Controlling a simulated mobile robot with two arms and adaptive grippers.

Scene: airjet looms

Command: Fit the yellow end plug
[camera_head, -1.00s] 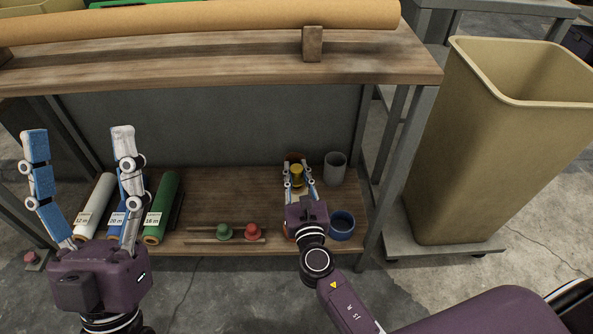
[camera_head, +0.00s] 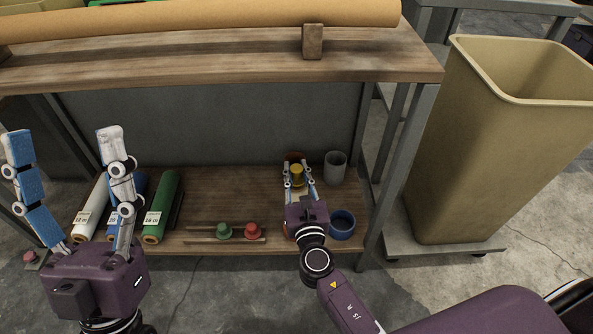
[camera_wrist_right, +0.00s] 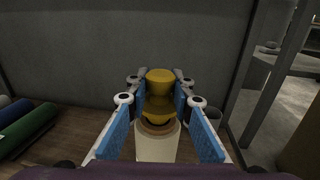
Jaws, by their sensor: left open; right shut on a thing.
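The yellow end plug (camera_head: 297,172) is between the fingers of my right gripper (camera_head: 299,180), over the right part of the lower shelf. In the right wrist view the yellow plug (camera_wrist_right: 159,90) is gripped between the blue-padded fingers of my right gripper (camera_wrist_right: 159,96). A pale cylinder with a brown rim (camera_wrist_right: 157,144) shows just below the plug in that view; I cannot tell whether they touch. My left gripper (camera_head: 62,145) is open and empty, in front of the shelf's left side. A large brown tube (camera_head: 200,20) lies on the upper bench top.
A green plug (camera_head: 224,230) and a red plug (camera_head: 252,230) sit on the lower shelf (camera_head: 225,190). White, blue and green rolls (camera_head: 161,205) lie at its left. A grey cup (camera_head: 335,167) and blue ring (camera_head: 342,225) stand right. A tan bin (camera_head: 490,150) is further right.

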